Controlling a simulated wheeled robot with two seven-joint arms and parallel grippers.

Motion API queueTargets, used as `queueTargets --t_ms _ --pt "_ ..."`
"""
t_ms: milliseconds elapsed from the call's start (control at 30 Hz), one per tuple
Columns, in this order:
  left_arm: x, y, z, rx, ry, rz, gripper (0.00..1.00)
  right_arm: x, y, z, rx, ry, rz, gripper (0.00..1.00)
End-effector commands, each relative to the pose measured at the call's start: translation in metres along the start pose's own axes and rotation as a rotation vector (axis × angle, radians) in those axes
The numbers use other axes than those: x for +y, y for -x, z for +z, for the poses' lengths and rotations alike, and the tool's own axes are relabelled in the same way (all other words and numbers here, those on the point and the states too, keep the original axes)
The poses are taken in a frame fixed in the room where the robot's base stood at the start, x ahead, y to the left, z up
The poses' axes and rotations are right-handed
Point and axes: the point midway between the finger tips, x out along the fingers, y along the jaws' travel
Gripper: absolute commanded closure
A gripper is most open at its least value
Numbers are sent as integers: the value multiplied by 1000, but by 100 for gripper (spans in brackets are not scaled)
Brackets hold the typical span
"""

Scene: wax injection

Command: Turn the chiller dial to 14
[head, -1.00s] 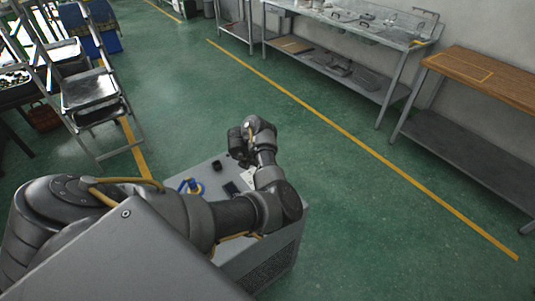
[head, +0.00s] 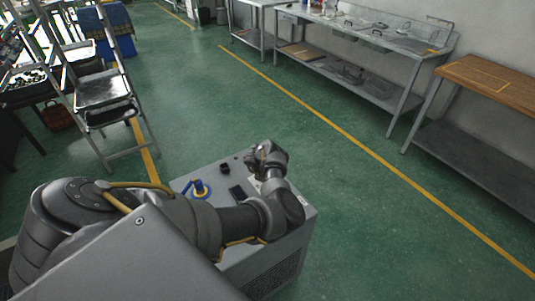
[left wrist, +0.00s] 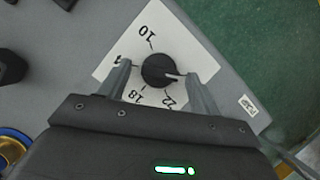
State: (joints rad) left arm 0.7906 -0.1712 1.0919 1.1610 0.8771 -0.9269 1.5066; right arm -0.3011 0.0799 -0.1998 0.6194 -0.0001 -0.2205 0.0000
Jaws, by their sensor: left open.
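The chiller (head: 290,238) is a grey box on the floor in front of me. In the left wrist view its dial (left wrist: 156,70) is a round black knob on a white label (left wrist: 112,44). The numbers 10, 18 and 22 show, and the 14 is partly hidden by a finger. The dial's pale pointer points right in the picture, past 22, towards the right-hand finger. My left gripper (left wrist: 159,72) is open, with one finger on each side of the dial and small gaps visible. In the head view my left gripper (head: 264,160) is over the chiller's far right corner. My right gripper is out of view.
A blue and yellow fitting (head: 200,189), a black cap (head: 224,168) and a dark panel (head: 237,193) are on the chiller top. A metal step stand (head: 103,92) is at the left. A wooden-topped bench (head: 492,80) stands at the right. The green floor between is clear.

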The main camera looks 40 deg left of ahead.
Motion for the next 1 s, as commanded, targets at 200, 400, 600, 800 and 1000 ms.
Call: queueTargets --t_ms 200,400,600,800,1000 --pt "0 0 0 0 0 0 57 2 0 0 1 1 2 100" --pt "-4 0 -1 0 -1 -1 81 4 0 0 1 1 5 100" --pt "0 1 0 1 -15 -7 81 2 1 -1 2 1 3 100" --pt "1 1 0 2 -86 -37 81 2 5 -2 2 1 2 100" --pt "3 2 1 2 -228 -96 81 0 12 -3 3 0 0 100"
